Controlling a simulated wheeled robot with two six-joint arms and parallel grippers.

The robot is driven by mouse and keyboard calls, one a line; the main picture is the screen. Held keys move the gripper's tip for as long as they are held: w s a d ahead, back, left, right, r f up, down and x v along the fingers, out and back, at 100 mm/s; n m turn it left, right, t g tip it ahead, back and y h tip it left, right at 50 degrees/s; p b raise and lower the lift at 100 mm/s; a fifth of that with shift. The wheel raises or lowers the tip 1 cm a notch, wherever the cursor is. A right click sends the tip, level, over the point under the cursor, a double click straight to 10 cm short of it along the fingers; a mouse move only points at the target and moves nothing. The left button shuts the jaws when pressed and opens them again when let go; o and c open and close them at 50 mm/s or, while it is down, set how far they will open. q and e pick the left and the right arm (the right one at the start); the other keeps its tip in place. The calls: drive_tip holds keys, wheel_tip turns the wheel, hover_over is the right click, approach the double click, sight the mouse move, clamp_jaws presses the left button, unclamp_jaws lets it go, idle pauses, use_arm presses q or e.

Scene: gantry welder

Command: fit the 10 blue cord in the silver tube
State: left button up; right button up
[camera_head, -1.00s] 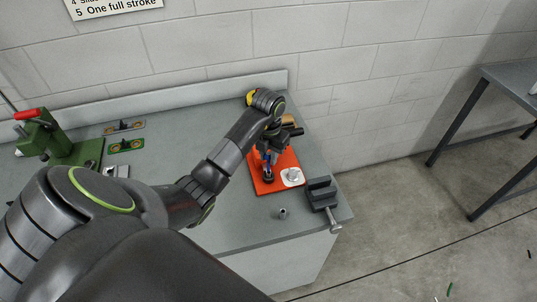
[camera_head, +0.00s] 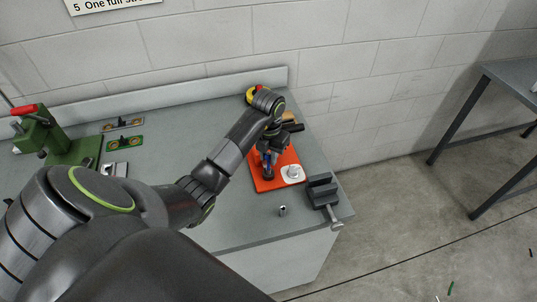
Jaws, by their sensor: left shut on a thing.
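My left gripper (camera_head: 268,158) points down over the red-orange board (camera_head: 287,183) on the bench. It is shut on a slim blue piece, which looks like the blue cord (camera_head: 267,167); my fingers hide much of it. A dark round foot shows just below it on the board. A small silver cylinder (camera_head: 283,211), which may be the silver tube, stands apart on the grey bench near the front edge. Another silver round part (camera_head: 293,172) sits on a white pad at the board's right side. My right gripper is not in view.
A dark grey vise (camera_head: 321,189) is at the bench's right corner. A yellow round thing (camera_head: 250,97) and dark-handled items (camera_head: 293,127) lie behind my gripper. A green press with a red handle (camera_head: 45,135) stands at the left.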

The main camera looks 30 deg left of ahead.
use_arm(q)
drive_tip(key=shift+f+b, duration=1.1)
drive_tip(key=shift+f, duration=0.3)
drive_tip(key=o, duration=1)
drive_tip(key=shift+r, duration=0.1)
